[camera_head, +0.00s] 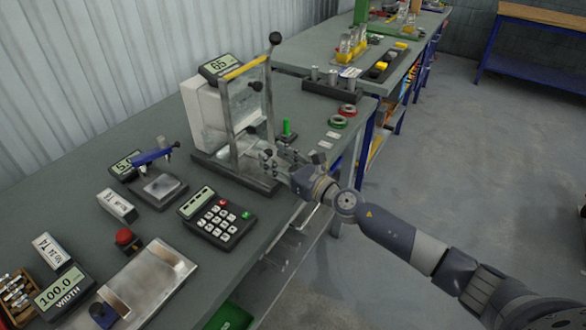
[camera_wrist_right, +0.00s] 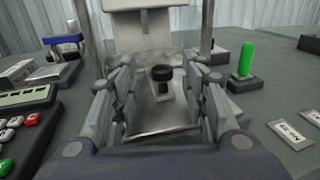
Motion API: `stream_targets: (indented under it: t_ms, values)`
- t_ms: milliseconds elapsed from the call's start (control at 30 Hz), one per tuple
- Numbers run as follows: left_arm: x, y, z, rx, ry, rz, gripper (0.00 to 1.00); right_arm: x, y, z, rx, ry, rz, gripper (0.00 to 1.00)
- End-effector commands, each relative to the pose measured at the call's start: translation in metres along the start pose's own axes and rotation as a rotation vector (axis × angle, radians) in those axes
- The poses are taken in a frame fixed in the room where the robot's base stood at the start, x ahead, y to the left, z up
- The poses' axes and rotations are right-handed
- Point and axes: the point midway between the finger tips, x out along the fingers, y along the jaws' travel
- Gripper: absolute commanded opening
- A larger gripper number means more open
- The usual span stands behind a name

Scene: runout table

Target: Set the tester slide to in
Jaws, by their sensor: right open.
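The tester (camera_head: 205,115) is a white housing with a display reading 65 and an upright clear guard frame (camera_head: 248,72) with a yellow top bar. It stands on a dark base (camera_head: 213,163). In the right wrist view a black round knob on a short stem (camera_wrist_right: 162,73) rises from a metal plate (camera_wrist_right: 155,115) low in the tester, which looks like its slide. My right gripper (camera_head: 266,160) is at the tester's front. Its open fingers (camera_wrist_right: 160,85) lie either side of the knob in the wrist picture; contact cannot be told. My left gripper is out of view.
A green peg on a black base (camera_head: 287,130) stands close right of the tester. A keypad (camera_head: 217,217) lies in front-left, with a scale-like plate (camera_head: 158,188) beyond. A black knob (camera_head: 275,38) tops the guard's lever. Small labels (camera_head: 318,158) lie near the table edge.

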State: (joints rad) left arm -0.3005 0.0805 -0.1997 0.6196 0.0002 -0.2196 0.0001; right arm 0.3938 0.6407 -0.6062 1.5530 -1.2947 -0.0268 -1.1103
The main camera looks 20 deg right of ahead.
Motion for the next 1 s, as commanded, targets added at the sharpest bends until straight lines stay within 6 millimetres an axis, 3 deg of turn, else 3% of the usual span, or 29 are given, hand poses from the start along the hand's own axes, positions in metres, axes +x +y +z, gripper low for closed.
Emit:
stream_targets:
  t_ms: [33,200,400,1000]
  values:
    - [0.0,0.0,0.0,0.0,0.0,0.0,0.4,-0.013,-0.001,-0.002,-0.002,0.004,-0.001,0.41]
    - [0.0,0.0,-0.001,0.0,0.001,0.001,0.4,-0.044,0.001,-0.002,0.003,0.004,0.0,0.41]
    - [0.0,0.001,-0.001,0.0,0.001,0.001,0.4,-0.065,0.001,-0.002,0.004,0.002,0.001,0.41]
    - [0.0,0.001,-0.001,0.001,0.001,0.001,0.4,-0.077,0.002,-0.001,0.006,-0.001,-0.001,0.41]
